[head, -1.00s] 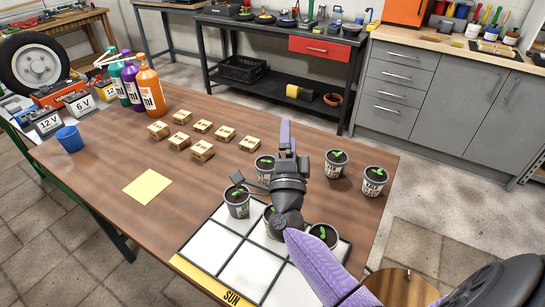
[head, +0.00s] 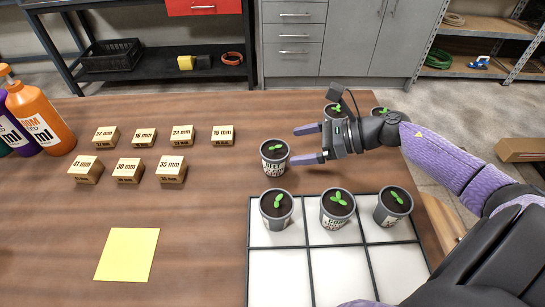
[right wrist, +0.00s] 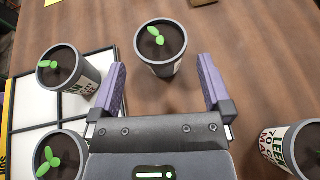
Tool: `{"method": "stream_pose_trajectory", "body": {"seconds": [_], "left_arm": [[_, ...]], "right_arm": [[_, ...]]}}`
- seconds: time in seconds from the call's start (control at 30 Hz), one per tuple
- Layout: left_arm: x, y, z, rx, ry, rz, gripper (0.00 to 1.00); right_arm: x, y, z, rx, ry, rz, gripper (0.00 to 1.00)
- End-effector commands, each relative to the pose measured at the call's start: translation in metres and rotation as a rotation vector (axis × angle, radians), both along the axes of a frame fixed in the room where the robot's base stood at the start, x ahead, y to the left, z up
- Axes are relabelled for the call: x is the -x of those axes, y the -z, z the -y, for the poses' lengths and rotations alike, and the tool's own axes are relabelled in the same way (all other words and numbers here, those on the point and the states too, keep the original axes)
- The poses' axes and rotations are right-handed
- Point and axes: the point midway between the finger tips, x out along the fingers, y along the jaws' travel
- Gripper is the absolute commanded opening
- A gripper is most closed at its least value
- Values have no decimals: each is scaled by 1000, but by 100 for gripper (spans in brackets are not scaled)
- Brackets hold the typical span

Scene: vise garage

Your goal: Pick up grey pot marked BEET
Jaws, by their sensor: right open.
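The grey pot marked BEET (head: 274,160) stands upright on the wooden table, behind the grid tray, with dark soil and a green seedling. My right gripper (head: 295,145) reaches in from the right, its purple fingers apart and their tips pointing at the pot's right side. In the right wrist view the pot (right wrist: 161,54) stands just ahead of the open fingers (right wrist: 160,70), roughly centred between them, with bare table visible between the fingers. Its label is partly legible in the head view and hidden in the wrist view. My left gripper is not in view.
Three similar pots, including one (head: 338,207), stand in the back row of the white grid tray (head: 279,277). Two more (head: 336,110) (head: 380,111) stand behind my right gripper. Several marked wooden blocks (head: 129,171) and a yellow sheet (head: 127,254) lie left.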

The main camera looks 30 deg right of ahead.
Motion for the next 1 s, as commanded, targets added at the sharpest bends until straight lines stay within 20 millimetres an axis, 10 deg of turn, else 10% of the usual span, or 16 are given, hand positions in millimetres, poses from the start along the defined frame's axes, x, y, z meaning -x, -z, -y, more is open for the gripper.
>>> {"method": "stream_pose_trajectory", "body": {"seconds": [0.57,0.93,1.0], "left_arm": [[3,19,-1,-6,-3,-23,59],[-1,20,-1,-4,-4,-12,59],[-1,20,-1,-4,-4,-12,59]], "right_arm": [[-38,27,-43,-6,3,-1,100],[-38,27,-43,-7,3,-1,26],[-38,27,-43,-7,3,-1,24]]}}
